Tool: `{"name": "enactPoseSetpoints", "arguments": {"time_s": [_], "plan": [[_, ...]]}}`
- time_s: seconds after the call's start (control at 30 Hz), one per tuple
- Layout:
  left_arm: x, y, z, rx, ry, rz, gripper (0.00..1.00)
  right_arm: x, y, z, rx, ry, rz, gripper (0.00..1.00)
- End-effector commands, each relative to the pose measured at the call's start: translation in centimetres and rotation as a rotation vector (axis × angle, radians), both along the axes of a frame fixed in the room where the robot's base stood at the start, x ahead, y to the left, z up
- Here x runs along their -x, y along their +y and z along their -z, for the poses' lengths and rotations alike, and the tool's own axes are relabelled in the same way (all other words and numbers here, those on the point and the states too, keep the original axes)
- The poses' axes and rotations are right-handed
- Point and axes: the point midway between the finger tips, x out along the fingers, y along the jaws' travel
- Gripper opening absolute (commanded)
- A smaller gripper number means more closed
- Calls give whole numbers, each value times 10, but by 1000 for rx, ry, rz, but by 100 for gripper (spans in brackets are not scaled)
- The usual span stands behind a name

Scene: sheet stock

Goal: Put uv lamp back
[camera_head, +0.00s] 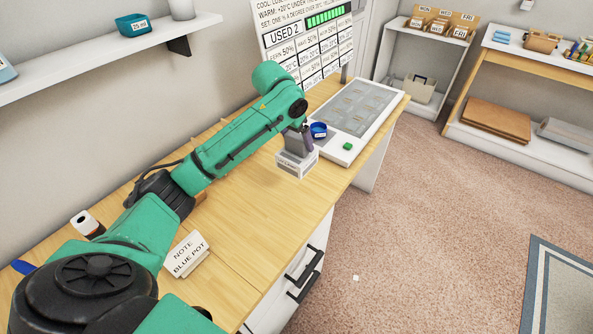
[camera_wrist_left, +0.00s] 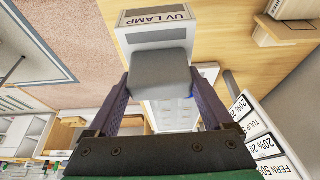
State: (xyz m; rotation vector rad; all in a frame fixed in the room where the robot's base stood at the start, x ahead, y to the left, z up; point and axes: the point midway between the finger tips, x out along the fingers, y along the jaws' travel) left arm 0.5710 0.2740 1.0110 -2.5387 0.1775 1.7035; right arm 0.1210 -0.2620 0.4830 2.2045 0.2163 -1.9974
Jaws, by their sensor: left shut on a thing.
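My left gripper (camera_head: 303,138) reaches over the wooden worktop and is shut on a grey block, the uv lamp (camera_wrist_left: 160,72). In the head view the grey lamp (camera_head: 296,143) shows just above a white holder (camera_head: 296,165). In the left wrist view the holder (camera_wrist_left: 155,36) bears the label "UV LAMP" and lies right beyond the lamp. I cannot tell whether the lamp sits in the holder or is a little above it. My right gripper is not in view.
A blue pot (camera_head: 319,130) stands close behind the gripper, near a white panel unit (camera_head: 357,112) with a green button. A note card (camera_head: 188,254) reading "NOTE BLUE POT" stands nearer on the worktop (camera_head: 240,210). The worktop between card and holder is clear.

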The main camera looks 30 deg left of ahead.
Motion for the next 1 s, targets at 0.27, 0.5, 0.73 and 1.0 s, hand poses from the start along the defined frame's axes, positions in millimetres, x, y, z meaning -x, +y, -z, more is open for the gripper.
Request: {"name": "enactPoseSetpoints", "arguments": {"time_s": [0.27,0.5,0.73,1.0], "plan": [[1,0,62,-1,1,1,0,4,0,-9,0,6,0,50],[0,0,103,-1,1,0,0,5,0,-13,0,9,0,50],[0,0,114,-1,-2,1,0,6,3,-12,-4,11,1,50],[0,0,117,0,-1,1,100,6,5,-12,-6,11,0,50]]}}
